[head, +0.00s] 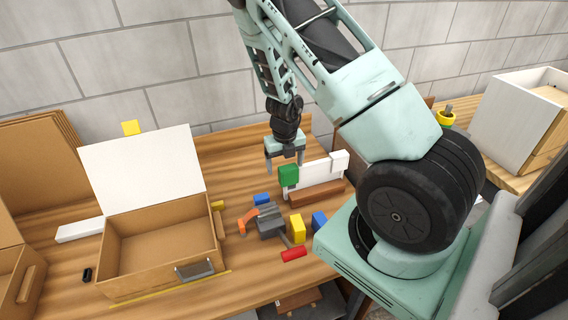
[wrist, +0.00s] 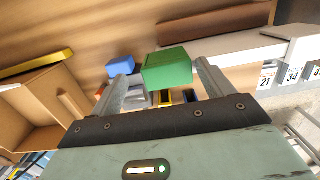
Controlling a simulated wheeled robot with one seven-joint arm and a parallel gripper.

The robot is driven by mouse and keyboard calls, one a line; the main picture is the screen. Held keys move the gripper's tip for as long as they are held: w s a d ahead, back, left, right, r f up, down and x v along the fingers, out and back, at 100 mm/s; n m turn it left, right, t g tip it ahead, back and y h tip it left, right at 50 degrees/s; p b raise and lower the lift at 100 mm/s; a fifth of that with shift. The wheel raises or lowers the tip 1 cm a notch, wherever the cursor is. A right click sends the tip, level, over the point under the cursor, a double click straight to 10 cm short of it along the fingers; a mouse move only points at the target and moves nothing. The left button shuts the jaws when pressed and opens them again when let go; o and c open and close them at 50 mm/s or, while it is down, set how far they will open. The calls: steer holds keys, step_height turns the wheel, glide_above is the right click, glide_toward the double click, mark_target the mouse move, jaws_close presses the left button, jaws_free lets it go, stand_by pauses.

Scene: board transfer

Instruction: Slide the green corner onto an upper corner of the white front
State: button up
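The green corner (head: 288,175) sits at the upper left corner of the upright white front (head: 318,178) in the head view. A white corner piece (head: 340,160) sits at the front's upper right. My gripper (head: 285,168) is just above the green corner, fingers pointing down. In the wrist view the green corner (wrist: 167,69) lies between the spread fingers of my gripper (wrist: 165,70), with a gap on each side. The white front (wrist: 225,46) runs off to its right as a thin strip. How fully the green corner is seated cannot be told.
A brown wooden bar (head: 317,194) lies along the front's foot. A grey clamp-like tool (head: 270,220), yellow block (head: 297,228), blue block (head: 319,221) and red piece (head: 294,254) lie nearer. An open cardboard box (head: 160,248) with a raised white lid stands left.

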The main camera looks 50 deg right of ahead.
mark_target(284, 171)
steer(key=shift+g, duration=0.3)
steer(key=f, duration=0.1)
steer(key=s+a+f, duration=0.1)
steer(key=a+f, duration=0.1)
steer(key=shift+s+a+f, duration=0.2)
steer(key=shift+s+f, duration=0.1)
steer(key=shift+s, duration=0.1)
steer(key=shift+a, duration=0.25)
steer(key=w+r, duration=0.1)
steer(key=w+d+r, duration=0.1)
steer(key=w+d+r+p, duration=0.1)
steer(key=shift+r, duration=0.3)
steer(key=r, duration=0.1)
steer(key=d, duration=0.1)
steer(key=r, duration=0.1)
steer(key=shift+s+d+r+p, duration=0.2)
steer(key=shift+s+r+p, duration=0.1)
steer(key=shift+r, duration=0.05)
step_height(284, 171, up, 15)
steer(key=s+a+p, duration=0.1)
steer(key=a+p, duration=0.1)
steer(key=p, duration=0.1)
steer(key=shift+s+f+t, duration=0.2)
steer(key=shift+s+t, duration=0.1)
steer(key=shift+t, duration=0.1)
